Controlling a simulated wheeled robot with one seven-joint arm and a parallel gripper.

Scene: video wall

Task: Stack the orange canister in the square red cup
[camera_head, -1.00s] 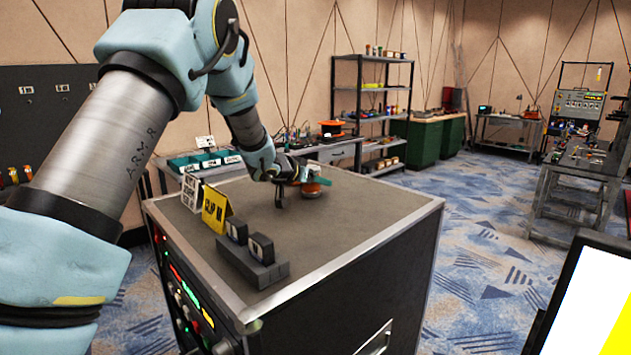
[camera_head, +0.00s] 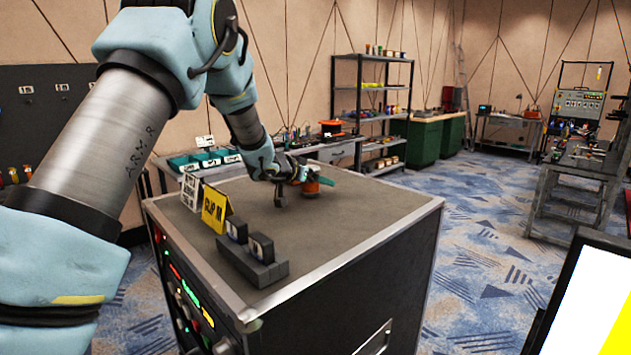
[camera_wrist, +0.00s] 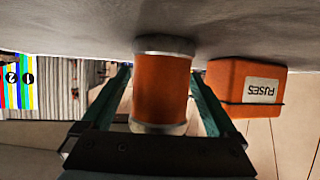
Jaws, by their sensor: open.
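The orange canister (camera_wrist: 166,92), with pale metal ends, stands between the two teal fingers of my gripper (camera_wrist: 160,74) in the wrist view, which shows the scene upside down. The fingers are spread on either side of it, with small gaps visible. The square red cup (camera_wrist: 227,84), orange-red with a white FUSES label, is beside the canister, just outside the right-hand finger in that view. In the head view my gripper (camera_head: 308,178) is low over the far part of the cabinet top, and orange (camera_head: 312,187) shows at its fingers. The cup is not clearly distinguishable there.
The grey cabinet top (camera_head: 370,212) is clear toward the right and front. A yellow sign (camera_head: 214,209), white label cards (camera_head: 190,190) and a dark block holder (camera_head: 252,262) stand along its left side. Shelves and benches are behind.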

